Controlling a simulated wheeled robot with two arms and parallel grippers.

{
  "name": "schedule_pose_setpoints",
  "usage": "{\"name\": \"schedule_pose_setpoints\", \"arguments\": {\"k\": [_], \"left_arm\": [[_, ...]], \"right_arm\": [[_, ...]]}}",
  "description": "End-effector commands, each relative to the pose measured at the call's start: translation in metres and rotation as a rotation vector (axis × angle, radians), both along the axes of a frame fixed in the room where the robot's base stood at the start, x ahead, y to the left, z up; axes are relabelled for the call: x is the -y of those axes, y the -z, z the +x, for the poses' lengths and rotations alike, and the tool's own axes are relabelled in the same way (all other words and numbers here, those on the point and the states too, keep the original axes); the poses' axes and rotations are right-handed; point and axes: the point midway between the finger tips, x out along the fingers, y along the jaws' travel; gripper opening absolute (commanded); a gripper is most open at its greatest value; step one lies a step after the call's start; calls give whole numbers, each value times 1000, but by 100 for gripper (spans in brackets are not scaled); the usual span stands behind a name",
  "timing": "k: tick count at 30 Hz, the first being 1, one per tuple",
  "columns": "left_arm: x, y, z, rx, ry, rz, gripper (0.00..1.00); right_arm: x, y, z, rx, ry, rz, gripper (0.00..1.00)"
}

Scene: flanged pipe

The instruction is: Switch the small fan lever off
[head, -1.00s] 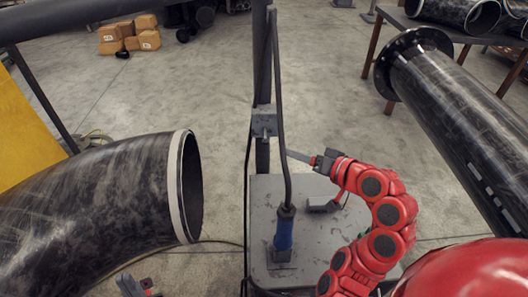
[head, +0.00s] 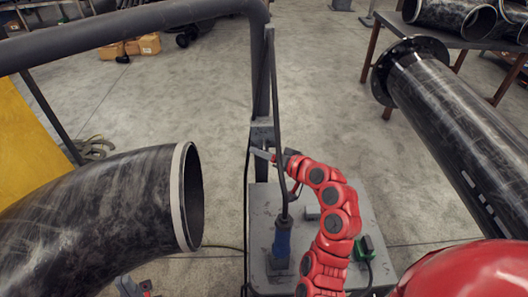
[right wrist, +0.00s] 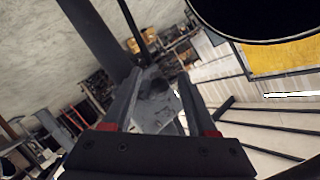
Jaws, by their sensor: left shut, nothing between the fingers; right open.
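A grey switch box (head: 262,132) sits on the upright post, and my right gripper (head: 268,156) is just below and in front of it. In the right wrist view a pale grey box-like part (right wrist: 157,108) shows between and beyond the two fingers of the right gripper (right wrist: 157,95), which are apart. I cannot make out the small fan lever itself, nor whether a finger touches the box. My left gripper (head: 134,288) shows only partly at the lower edge, under the black elbow pipe, shut and empty.
A black elbow pipe (head: 100,215) fills the left, and a black flanged pipe (head: 450,125) lies at right. A grey pipe frame (head: 130,30) crosses the top. A thin rod with a blue handle (head: 282,238) stands near the right arm above the grey base plate (head: 345,205).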

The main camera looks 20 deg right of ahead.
Motion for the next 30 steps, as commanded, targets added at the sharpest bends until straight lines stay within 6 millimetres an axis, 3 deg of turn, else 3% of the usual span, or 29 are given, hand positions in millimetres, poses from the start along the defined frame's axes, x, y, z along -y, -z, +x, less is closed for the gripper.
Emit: {"name": "schedule_pose_setpoints", "arguments": {"k": [5, 14, 23, 30], "left_arm": [[0, 0, 0, 0, 0, 0, 0], [0, 0, 0, 0, 0, 0, 0], [0, 4, 0, 0, 0, 0, 0], [0, 42, 0, 0, 0, 0, 0]], "right_arm": [[0, 0, 0, 0, 0, 0, 54], [0, 0, 0, -1, 0, 1, 0], [0, 2, 0, 3, -1, 0, 0], [0, 13, 1, 64, -1, -17, 0]]}}
